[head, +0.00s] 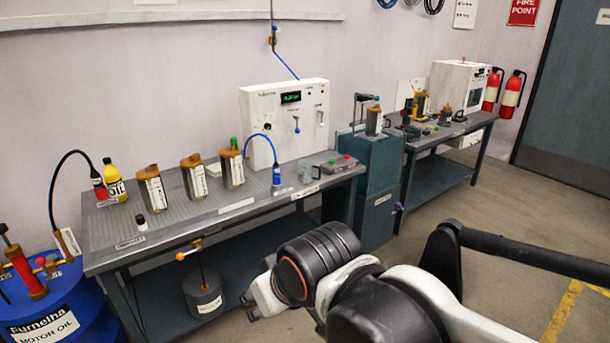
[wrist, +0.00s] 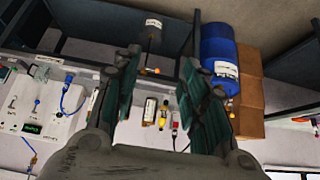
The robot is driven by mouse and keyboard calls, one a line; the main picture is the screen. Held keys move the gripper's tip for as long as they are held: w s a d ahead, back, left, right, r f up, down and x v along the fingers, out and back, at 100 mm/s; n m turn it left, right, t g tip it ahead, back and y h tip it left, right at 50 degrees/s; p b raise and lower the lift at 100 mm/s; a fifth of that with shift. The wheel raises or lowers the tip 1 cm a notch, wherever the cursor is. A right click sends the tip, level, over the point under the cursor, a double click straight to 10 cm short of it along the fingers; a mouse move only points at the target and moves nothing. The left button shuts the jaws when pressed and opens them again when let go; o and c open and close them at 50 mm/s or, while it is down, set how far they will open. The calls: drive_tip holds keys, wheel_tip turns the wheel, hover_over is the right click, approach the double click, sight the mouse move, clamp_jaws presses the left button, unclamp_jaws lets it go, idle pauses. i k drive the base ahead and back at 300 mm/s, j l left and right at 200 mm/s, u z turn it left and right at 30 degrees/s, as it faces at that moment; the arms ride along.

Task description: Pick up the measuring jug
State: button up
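A small clear vessel, which looks like the measuring jug (head: 308,171), stands near the right end of the left workbench (head: 215,212) in the head view. It is faint and see-through, so its handle and markings cannot be made out. My gripper (wrist: 158,75) shows in the wrist view with its two green-padded fingers spread apart and nothing between them. In the head view my arm is in front of the bench, low and apart from the jug.
Several brown-topped canisters (head: 192,176) and a blue-hosed bottle (head: 277,175) stand left of the jug. A grey tray (head: 338,164) lies to its right. A white panel (head: 285,120) rises behind. A blue drum (head: 45,310) stands at the left; the floor at right is open.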

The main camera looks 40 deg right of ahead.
sight(309, 172)
drive_tip(key=i+l, duration=0.25)
drive_tip(key=l, duration=0.15)
drive_tip(key=i+l, duration=0.2)
drive_tip(key=l, duration=0.25)
drive_tip(key=i+l, duration=0.25)
drive_tip(key=l, duration=0.15)
drive_tip(key=i+l, duration=0.2)
drive_tip(key=l, duration=0.25)
drive_tip(key=z, duration=0.05)
